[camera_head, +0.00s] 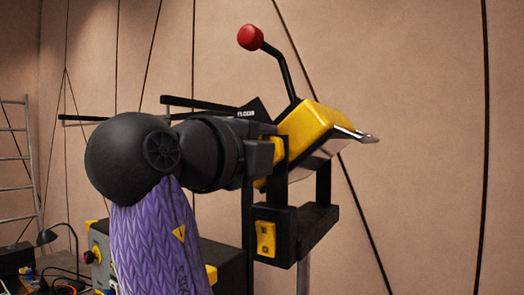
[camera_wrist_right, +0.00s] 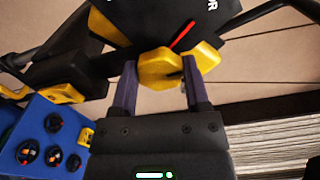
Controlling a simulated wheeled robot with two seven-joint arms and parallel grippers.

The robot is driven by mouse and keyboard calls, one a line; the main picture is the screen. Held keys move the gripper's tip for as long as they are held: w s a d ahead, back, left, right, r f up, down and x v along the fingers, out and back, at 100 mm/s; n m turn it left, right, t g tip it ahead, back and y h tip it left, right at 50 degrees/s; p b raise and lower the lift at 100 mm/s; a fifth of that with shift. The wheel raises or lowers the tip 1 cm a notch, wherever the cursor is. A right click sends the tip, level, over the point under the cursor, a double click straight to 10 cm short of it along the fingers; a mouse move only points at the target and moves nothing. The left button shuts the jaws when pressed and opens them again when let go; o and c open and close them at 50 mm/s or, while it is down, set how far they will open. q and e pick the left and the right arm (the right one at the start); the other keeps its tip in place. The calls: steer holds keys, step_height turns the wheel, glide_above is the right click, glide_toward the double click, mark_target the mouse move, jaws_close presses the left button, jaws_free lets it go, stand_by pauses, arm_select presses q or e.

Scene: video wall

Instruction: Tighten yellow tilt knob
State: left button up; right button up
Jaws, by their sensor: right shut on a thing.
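In the right wrist view the yellow tilt knob (camera_wrist_right: 158,70), a lobed knob, sits under a black plate (camera_wrist_right: 160,18) that carries a red pointer line and a white letter. My right gripper (camera_wrist_right: 160,82) is shut on the knob, with one finger on each side of it. In the head view my right gripper (camera_head: 268,148) reaches the left side of the yellow and black device (camera_head: 308,122). The knob cannot be made out there, as my wrist and the bracket cover that side. My left gripper is not in view.
A black lever with a red ball (camera_head: 250,37) rises above the device. A black bracket with a yellow part (camera_head: 266,238) stands below it. A blue box with dials (camera_wrist_right: 45,130) shows in the wrist view.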

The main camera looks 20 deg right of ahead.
steer(key=shift+m, duration=0.6)
steer(key=o, duration=1.3)
